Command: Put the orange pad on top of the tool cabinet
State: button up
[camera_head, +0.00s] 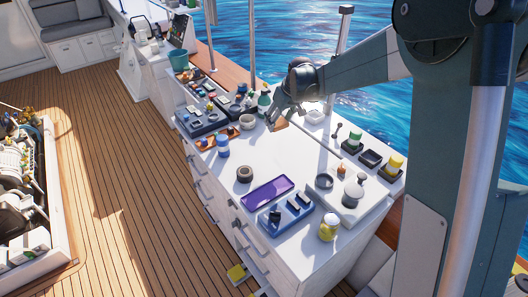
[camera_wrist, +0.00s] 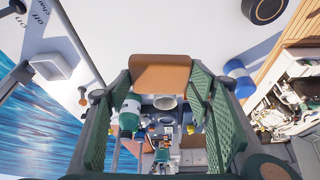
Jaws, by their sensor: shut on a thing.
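The orange pad (camera_head: 279,124) shows just below my gripper (camera_head: 274,115) in the head view, partly hidden by it, over the far part of the white cabinet top. In the wrist view the orange pad (camera_wrist: 160,72) sits between the tips of the two green-lined fingers of my gripper (camera_wrist: 160,85), which is shut on it. The white tool cabinet (camera_head: 275,155) has drawers with handles on its left side and a crowded top. I cannot tell whether the pad touches the top or hangs just above it.
A purple tray (camera_head: 268,193), a dark ring (camera_head: 244,174), a blue-and-white jar (camera_head: 222,146) and a blue holder (camera_head: 287,216) stand on the top. A thin rod (camera_head: 317,145) lies right of my gripper. Bare white surface lies between my gripper and the purple tray.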

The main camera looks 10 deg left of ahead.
jog(key=s+a+n, duration=0.1)
jog(key=s+a, duration=0.1)
jog(key=a, duration=0.6)
jog(key=shift+s+d+f, duration=0.1)
jog(key=shift+d+f, duration=0.05)
jog(key=shift+f, duration=1.15)
jog(key=shift+d+f, duration=0.15)
jog(key=shift+f, duration=1.1)
jog(key=shift+f, duration=3.1)
jog(key=shift+f, duration=0.1)
jog(key=shift+f, duration=1.8)
jog(key=shift+f, duration=0.1)
